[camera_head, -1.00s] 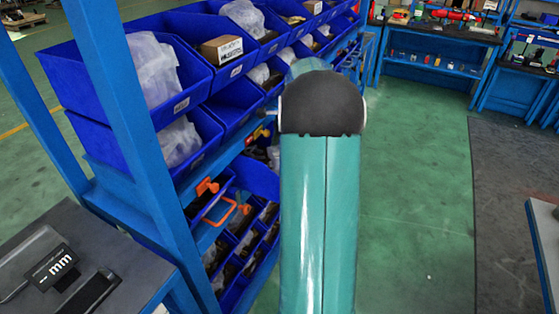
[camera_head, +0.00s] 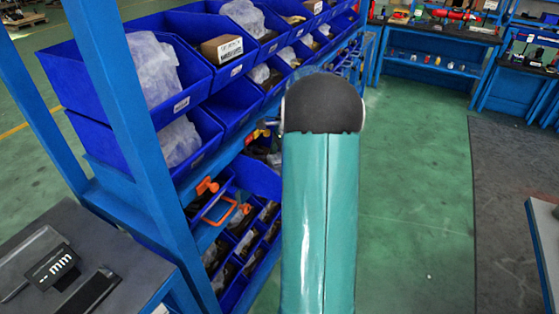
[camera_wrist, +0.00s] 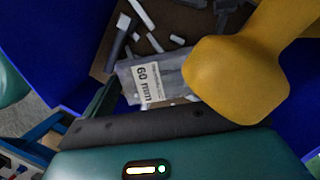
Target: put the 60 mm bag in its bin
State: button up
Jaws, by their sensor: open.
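The 60 mm bag (camera_wrist: 148,82) is a clear bag with a white label reading "60 mm". It lies tilted over a brown surface with loose grey and white pieces, between blue walls, in the wrist view. My gripper (camera_wrist: 160,127) shows as a dark bar and teal body along the bottom, close to the bag; its fingertips are not clearly seen. It is open and holds nothing that I can see. A large yellow rounded part (camera_wrist: 240,75) covers the bag's right side; I cannot tell whether it is mine. My arm hides the gripper in the head view. The bag's own bin cannot be told apart.
A blue rack (camera_head: 150,150) with several blue bins (camera_head: 190,95) stands left of my arm. An orange-handled tool (camera_head: 222,208) is on its lower shelf. A grey bench with a "mm" display (camera_head: 52,268) is at front left. Green floor (camera_head: 410,200) is clear to the right.

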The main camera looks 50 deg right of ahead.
jog(key=v, duration=1.2)
jog(key=shift+r, duration=0.2)
jog(key=shift+w+a, duration=0.1)
